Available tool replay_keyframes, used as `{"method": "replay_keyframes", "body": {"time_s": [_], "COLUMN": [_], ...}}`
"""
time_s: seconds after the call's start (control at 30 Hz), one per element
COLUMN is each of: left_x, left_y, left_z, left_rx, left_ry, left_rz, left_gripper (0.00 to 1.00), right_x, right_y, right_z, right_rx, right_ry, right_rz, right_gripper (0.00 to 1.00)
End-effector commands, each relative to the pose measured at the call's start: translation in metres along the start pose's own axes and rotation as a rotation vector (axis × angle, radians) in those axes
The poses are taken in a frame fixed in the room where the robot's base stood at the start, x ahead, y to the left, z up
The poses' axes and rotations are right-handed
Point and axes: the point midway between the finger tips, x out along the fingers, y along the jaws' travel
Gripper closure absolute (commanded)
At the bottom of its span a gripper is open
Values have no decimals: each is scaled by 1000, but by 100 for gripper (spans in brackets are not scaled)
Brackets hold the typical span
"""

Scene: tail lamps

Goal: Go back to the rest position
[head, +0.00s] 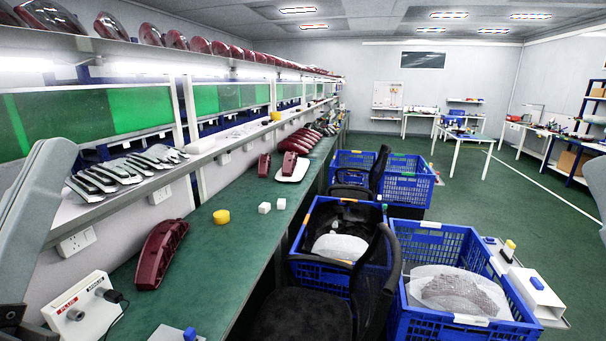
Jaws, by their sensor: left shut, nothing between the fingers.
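My left arm's grey link (40,195) stands at the left edge. Of my left gripper (14,318), only a dark part shows at the lower left corner; it is shut and empty, apart from the lamps. My right arm shows only as a grey sliver (595,190) at the right edge, and its gripper is out of view. A dark red tail lamp (160,252) lies on the green bench (235,245), with no gripper touching it.
A yellow round piece (221,217) and white cubes (264,208) lie farther along. Blue crates (455,330) and a black chair (305,315) stand right of the bench. Lamp parts fill the shelves.

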Motion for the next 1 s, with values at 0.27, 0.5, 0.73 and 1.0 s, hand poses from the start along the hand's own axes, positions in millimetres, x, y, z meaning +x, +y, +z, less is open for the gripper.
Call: {"method": "replay_keyframes", "body": {"time_s": [0.27,0.5,0.73,1.0], "left_x": [80,166,233,247], "left_y": [22,36,47,49], "left_z": [-77,-155,-216,-228], "left_rx": [141,141,141,141], "left_ry": [6,4,3,2], "left_rz": [42,41,40,40], "left_gripper": [100,100,100,100], "right_x": [83,169,237,251], "right_y": [0,1,1,1], "right_z": [-77,-156,-219,-231], "right_rx": [0,0,0,0], "right_ry": [1,0,0,-1], "right_rz": [0,0,0,0], "right_gripper": [26,26,26,26]}}
